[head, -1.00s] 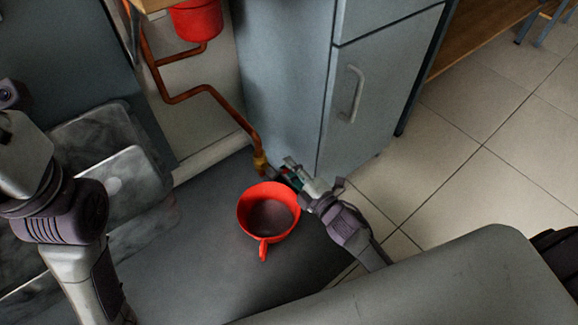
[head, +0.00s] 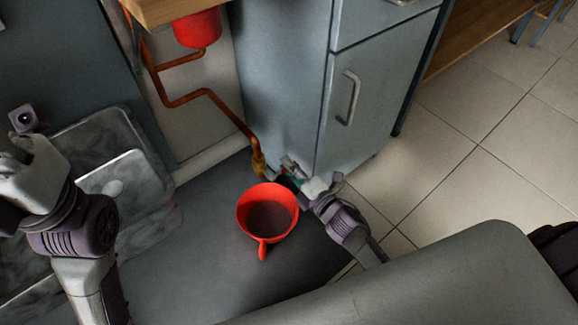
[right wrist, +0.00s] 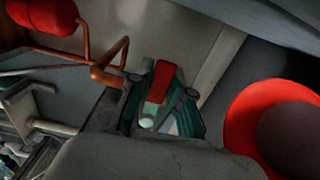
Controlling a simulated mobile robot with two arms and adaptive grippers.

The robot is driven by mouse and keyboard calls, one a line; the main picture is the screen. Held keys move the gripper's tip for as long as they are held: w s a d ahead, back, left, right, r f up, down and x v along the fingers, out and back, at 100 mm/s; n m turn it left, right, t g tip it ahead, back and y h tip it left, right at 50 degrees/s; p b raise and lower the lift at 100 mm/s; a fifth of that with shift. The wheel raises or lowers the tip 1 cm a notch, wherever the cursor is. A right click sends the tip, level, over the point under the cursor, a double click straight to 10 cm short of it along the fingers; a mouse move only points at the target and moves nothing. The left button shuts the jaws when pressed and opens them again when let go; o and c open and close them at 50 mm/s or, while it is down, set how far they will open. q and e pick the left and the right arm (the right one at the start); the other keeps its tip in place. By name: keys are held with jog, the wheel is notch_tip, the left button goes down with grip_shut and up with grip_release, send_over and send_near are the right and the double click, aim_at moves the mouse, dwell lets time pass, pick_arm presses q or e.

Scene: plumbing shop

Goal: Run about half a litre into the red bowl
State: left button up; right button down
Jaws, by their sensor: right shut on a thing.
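The red bowl (head: 267,211), with a handle on its near side, stands upright on the dark grey surface. Its inside looks dark, and I cannot tell how much water is in it. A brass tap (head: 259,164) ends the copper pipe just behind the bowl. My right gripper (head: 286,176) is at this tap, to the right of and behind the bowl. In the right wrist view the gripper's teal fingers (right wrist: 160,112) are shut around the red tap handle (right wrist: 163,80). The bowl also shows there at the right (right wrist: 270,120). No stream is clearly visible.
The copper pipe (head: 215,97) runs down the wall from a red vessel (head: 198,28). A grey cabinet (head: 345,110) stands just beyond my right gripper. A metal sink (head: 110,150) lies at the left. The surface left of the bowl is clear.

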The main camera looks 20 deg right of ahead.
jog(key=c, duration=1.1)
grip_release()
jog(key=shift+o, duration=0.2)
jog(key=shift+s, duration=0.1)
jog(key=v, duration=1.2)
